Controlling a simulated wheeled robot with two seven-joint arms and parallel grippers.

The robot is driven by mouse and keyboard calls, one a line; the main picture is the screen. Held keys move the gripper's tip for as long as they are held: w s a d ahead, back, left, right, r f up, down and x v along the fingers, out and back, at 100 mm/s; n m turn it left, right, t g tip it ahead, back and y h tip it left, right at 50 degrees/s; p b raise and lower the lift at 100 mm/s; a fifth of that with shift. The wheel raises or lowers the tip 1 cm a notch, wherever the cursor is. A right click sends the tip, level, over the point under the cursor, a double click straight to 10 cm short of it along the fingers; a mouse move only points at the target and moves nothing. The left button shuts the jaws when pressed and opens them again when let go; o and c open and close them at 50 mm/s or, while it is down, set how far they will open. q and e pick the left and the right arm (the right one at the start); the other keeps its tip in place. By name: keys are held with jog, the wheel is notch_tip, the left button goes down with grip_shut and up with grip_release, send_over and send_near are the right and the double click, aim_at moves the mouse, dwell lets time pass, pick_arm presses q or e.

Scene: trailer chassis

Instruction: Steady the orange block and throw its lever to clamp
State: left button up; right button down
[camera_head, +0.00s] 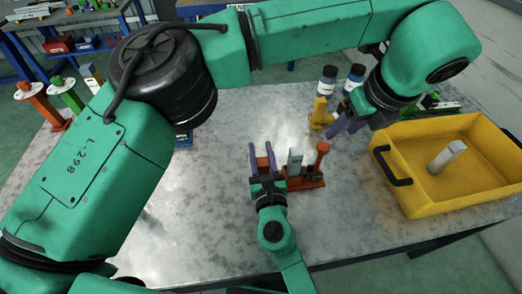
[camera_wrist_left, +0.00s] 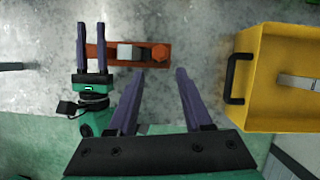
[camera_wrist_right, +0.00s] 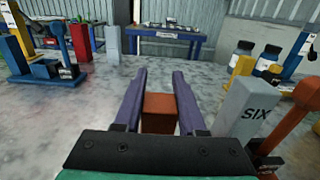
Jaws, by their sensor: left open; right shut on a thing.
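The orange block (camera_head: 305,182) stands on the grey table, with a grey upright piece (camera_head: 294,160) on it that reads SIX in the right wrist view (camera_wrist_right: 245,108). Its lever (camera_head: 321,158) stands upright at the right end, with a wide orange knob (camera_wrist_left: 159,52) on top. My right gripper (camera_head: 262,158) is shut on the orange block's left end, which shows between its fingers in the right wrist view (camera_wrist_right: 158,114). My left gripper (camera_head: 343,127) is open and empty, above the table behind and to the right of the lever.
A yellow bin (camera_head: 420,207) with a grey piece (camera_head: 446,157) inside stands at the right. A yellow fixture (camera_head: 319,115) and two dark bottles (camera_head: 327,80) stand behind the block. The table's front middle is clear.

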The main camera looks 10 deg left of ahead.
dwell(0.3)
pick_arm(q)
jog(key=shift+a+f, duration=0.15)
grip_shut()
jog(key=s+a+f+h, duration=0.1)
jog(key=a+h, duration=0.8)
jog(key=a, duration=0.3)
jog(key=shift+s+f+h, duration=0.2)
jog(key=shift+s+h, duration=0.15)
jog(key=shift+h, duration=0.05)
